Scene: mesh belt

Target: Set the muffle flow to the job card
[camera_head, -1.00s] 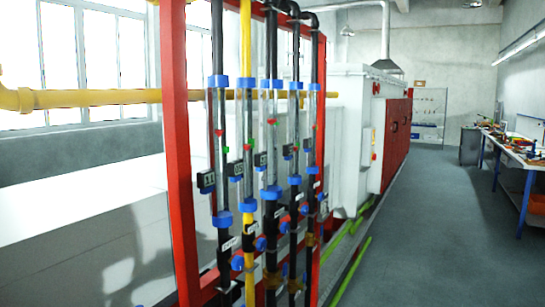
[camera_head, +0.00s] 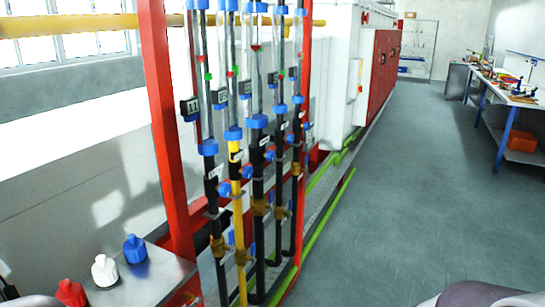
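Several upright flow tubes stand side by side in a red frame (camera_head: 160,120). They have clear glass sections, blue collars and small red and green marks inside. One pipe is yellow (camera_head: 239,205); the others are black, such as the leftmost (camera_head: 212,190). Black number tags (camera_head: 190,107) hang beside the tubes; their digits are too small to read surely. Blue knobs (camera_head: 225,189) and brass valves (camera_head: 218,246) sit lower on the pipes. White labels are unreadable. I cannot make out a job card or which tube is the muffle's. Neither gripper is in view.
A metal shelf (camera_head: 165,275) at lower left holds a red (camera_head: 71,293), a white (camera_head: 104,271) and a blue (camera_head: 135,249) knob-like piece. A white and red furnace line (camera_head: 383,65) runs behind. A workbench (camera_head: 510,95) stands right. The grey floor (camera_head: 400,190) between is clear.

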